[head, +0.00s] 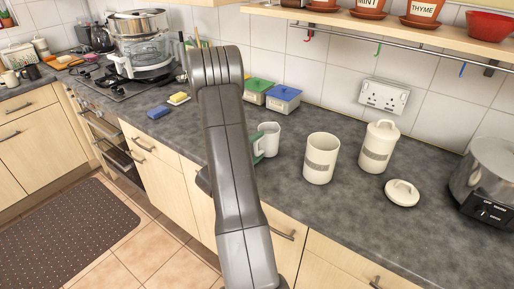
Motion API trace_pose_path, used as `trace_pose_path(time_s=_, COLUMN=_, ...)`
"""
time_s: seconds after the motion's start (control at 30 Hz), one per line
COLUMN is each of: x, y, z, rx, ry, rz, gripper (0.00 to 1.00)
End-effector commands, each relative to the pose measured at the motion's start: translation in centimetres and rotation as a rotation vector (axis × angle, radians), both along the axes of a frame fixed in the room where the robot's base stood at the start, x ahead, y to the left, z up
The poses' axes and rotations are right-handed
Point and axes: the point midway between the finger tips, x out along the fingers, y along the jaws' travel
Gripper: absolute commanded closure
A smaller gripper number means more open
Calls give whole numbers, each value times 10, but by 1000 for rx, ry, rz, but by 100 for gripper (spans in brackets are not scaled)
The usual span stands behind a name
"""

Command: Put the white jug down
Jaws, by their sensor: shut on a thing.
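The white jug (269,139) is upright in the head view, just right of my raised arm, with its handle on the left. My gripper (257,149) is mostly hidden behind my arm; a small green part shows by the jug's handle. It is shut on the jug. I cannot tell whether the jug's base touches the grey worktop (330,215).
To the right stand an open cream canister (320,160), a lidded canister (379,147), a loose lid (402,193) and a steel pot appliance (487,180). Green-lidded (257,91) and blue-lidded (283,98) boxes are behind. The front worktop right of the jug is clear.

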Motion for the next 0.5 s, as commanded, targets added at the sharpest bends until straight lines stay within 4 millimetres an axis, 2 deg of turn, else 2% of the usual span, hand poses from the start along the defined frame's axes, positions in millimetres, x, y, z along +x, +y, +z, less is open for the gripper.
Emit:
trace_pose_path(time_s=0.23, x=0, y=0, z=-2, rx=0, ry=-4, rz=0, gripper=75)
trace_pose_path(time_s=0.27, x=0, y=0, z=-3, rx=1, ry=1, rz=0, gripper=19)
trace_pose_path(time_s=0.3, x=0, y=0, z=-2, rx=1, ry=1, rz=0, gripper=14)
trace_pose_path(time_s=0.5, x=0, y=0, z=-2, rx=1, ry=1, rz=0, gripper=14)
